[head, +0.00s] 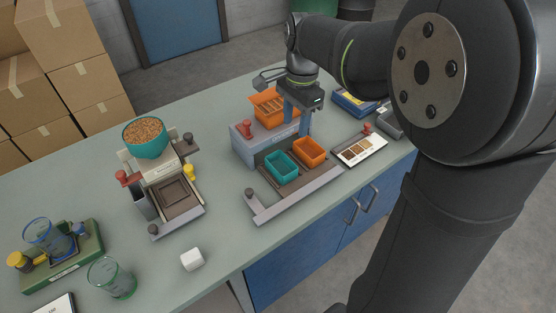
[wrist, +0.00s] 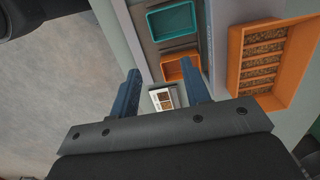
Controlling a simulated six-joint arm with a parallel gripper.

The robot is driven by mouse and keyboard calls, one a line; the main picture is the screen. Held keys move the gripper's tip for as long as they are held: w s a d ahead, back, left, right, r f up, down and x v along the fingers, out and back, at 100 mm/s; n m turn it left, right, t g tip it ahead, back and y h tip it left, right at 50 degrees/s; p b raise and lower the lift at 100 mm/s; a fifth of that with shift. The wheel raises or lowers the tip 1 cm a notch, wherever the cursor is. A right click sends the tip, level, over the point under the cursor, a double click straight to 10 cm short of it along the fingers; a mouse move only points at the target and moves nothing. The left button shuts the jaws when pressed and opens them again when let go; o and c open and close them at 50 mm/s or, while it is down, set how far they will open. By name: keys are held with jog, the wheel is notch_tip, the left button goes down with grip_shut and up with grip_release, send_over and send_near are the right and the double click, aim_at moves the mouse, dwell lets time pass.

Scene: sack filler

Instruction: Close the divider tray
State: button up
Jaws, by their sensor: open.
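The divider tray (head: 300,197) is pulled out from the front of a grey divider housing (head: 243,149). In the wrist view, part of the tray's pale bar (wrist: 124,40) runs beside the teal bin (wrist: 173,20) and orange bin (wrist: 183,68). My gripper (head: 296,125) is open and empty, with blue fingers, above the right part of the divider. In the wrist view its fingers (wrist: 160,73) are apart.
A slotted orange hopper (head: 270,107) tops the housing, beside my gripper. A sample card (head: 361,150) lies to the right. A grain-filled filler (head: 146,140), a white cube (head: 192,260) and a glass (head: 110,278) stand left. The counter in front of the filler is partly clear.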

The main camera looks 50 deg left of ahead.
jog(key=s+r+g, duration=0.1)
jog(key=s+g, duration=0.3)
jog(key=s, duration=0.3)
send_near(249, 190)
jog(key=x, duration=0.7)
jog(key=shift+s+d+f, duration=0.1)
jog(key=shift+f, duration=0.2)
grip_shut()
